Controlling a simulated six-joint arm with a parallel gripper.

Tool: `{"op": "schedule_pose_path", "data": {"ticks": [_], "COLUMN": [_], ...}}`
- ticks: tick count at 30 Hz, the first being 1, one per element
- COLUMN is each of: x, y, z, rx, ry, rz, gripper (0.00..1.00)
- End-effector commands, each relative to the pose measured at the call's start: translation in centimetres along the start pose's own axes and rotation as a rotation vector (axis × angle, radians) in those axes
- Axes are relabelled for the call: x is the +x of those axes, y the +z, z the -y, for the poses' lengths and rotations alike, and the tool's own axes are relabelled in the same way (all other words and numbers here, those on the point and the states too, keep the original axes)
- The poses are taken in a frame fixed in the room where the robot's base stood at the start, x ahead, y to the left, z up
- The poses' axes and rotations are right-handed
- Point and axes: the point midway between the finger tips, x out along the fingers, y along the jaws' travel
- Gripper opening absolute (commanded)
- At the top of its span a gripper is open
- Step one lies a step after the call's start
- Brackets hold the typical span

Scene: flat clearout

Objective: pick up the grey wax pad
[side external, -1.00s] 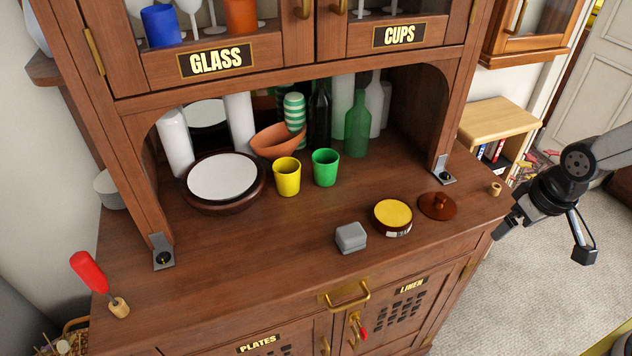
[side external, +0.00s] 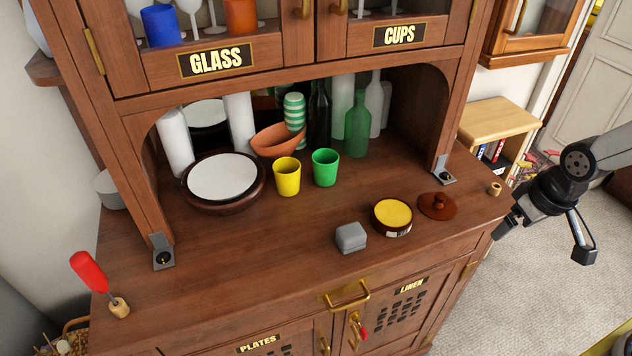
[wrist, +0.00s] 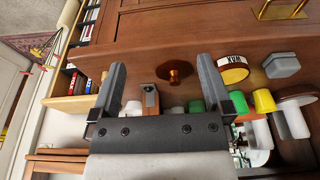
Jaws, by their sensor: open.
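The grey wax pad (side external: 350,237) is a small rounded grey block on the wooden counter near its front edge, left of the yellow-topped tin. It also shows in the wrist view (wrist: 281,65), at the upper right. My gripper (wrist: 161,72) is open, its two fingers spread wide with nothing between them. In the side external view my gripper is beyond the counter's right end, over the carpet, well to the right of the wax pad. The pad is apart from the gripper and fully visible.
A round tin with yellow contents (side external: 393,216) stands right of the pad, beside a brown knobbed lid (side external: 438,205). Yellow (side external: 287,177) and green (side external: 325,168) cups stand behind. A red-handled tool (side external: 88,271) is at far left. The counter left of the pad is clear.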

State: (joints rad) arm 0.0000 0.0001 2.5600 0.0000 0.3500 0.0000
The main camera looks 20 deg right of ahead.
Motion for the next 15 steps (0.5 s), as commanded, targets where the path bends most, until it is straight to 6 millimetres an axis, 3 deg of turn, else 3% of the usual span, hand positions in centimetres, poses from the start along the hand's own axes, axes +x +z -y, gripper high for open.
{"op": "schedule_pose_path", "data": {"ticks": [8,15], "x": [0.1,0.6], "y": [-0.8,-3.9], "z": [0.6,2.8], "rx": [0.063,0.315], "ry": [-0.011,-0.05], "rz": [0.007,0.045], "gripper": [1.0,1.0]}}
